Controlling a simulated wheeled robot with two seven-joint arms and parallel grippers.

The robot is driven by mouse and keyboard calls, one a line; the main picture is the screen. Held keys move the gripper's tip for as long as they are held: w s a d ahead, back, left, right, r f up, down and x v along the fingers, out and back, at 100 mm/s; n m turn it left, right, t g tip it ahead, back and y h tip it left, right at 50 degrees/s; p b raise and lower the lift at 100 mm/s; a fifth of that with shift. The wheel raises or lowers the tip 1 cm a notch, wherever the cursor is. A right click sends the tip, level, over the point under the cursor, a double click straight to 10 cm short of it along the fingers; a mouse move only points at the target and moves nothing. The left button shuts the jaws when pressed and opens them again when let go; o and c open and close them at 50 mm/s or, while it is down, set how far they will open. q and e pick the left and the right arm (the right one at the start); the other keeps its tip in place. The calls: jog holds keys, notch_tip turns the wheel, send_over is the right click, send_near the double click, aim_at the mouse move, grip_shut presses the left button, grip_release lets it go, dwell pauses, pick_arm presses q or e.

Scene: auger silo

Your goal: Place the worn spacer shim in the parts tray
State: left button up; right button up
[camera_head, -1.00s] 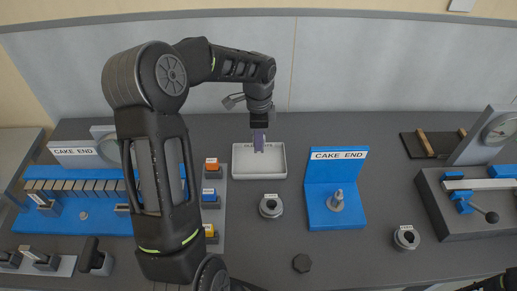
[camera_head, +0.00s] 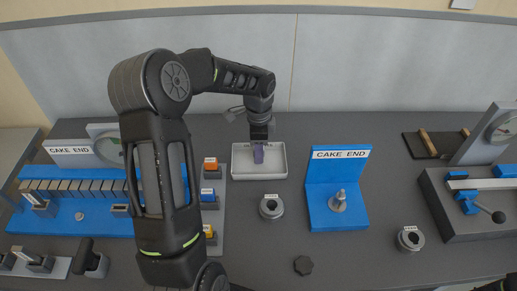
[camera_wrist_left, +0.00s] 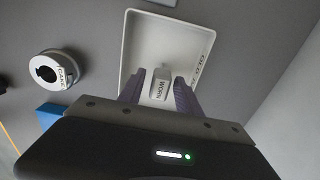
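The parts tray (camera_head: 236,164) is a shallow white tray in the middle of the bench. In the left wrist view the tray (camera_wrist_left: 128,48) lies under my left gripper. The worn spacer shim (camera_wrist_left: 160,83) is a small pale block marked "WORN", inside the tray's outline. My left gripper (camera_head: 259,154) reaches down over the tray. In the left wrist view its purple fingers (camera_wrist_left: 159,88) stand on either side of the shim with a gap at each side, so it looks open. The head view hides the shim behind the fingers. My right gripper is not in view.
A labelled metal ring (camera_head: 271,207) stands in front of the tray. A blue "CAKE END" stand (camera_head: 336,195) with a metal post is to the right. A rack with orange, blue and yellow blocks (camera_head: 209,195) is at the left. Another ring (camera_head: 410,239) lies further right.

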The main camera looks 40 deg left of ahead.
pick_arm(q)
jog(key=shift+r+p, duration=0.4)
jog(key=shift+r, duration=0.15)
notch_tip(320, 180, up, 3)
jog(key=shift+f+p, duration=0.15)
jog(key=shift+p, duration=0.85)
notch_tip(320, 180, up, 9)
jog(key=shift+f, duration=0.2)
jog(key=shift+f, duration=0.1)
